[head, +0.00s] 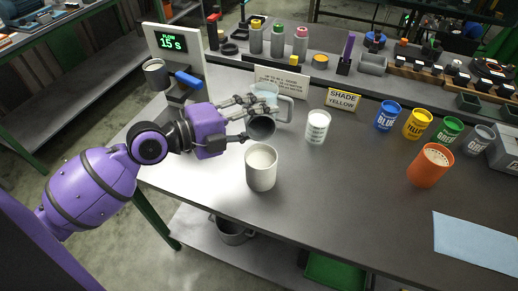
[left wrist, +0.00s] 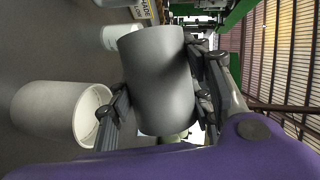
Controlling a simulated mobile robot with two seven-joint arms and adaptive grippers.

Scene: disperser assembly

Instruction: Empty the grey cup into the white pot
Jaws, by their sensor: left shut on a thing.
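My left gripper (head: 242,121) is shut on the grey cup (head: 262,128), with its fingers on both sides of the cup. The cup is tipped on its side, and its dark mouth faces the camera in the head view. The left wrist view also shows the cup (left wrist: 160,78) between the fingers. The white pot (head: 261,170) stands upright on the table just below and in front of the cup, with white content near its rim. It also shows in the left wrist view (left wrist: 48,110). Whether anything flows from the cup cannot be seen. My right gripper is out of view.
A labelled white jar (head: 317,128) stands right of the pot. A clear jug (head: 285,107) is behind the cup. A timer stand (head: 172,60) is behind my arm. The front middle table is clear.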

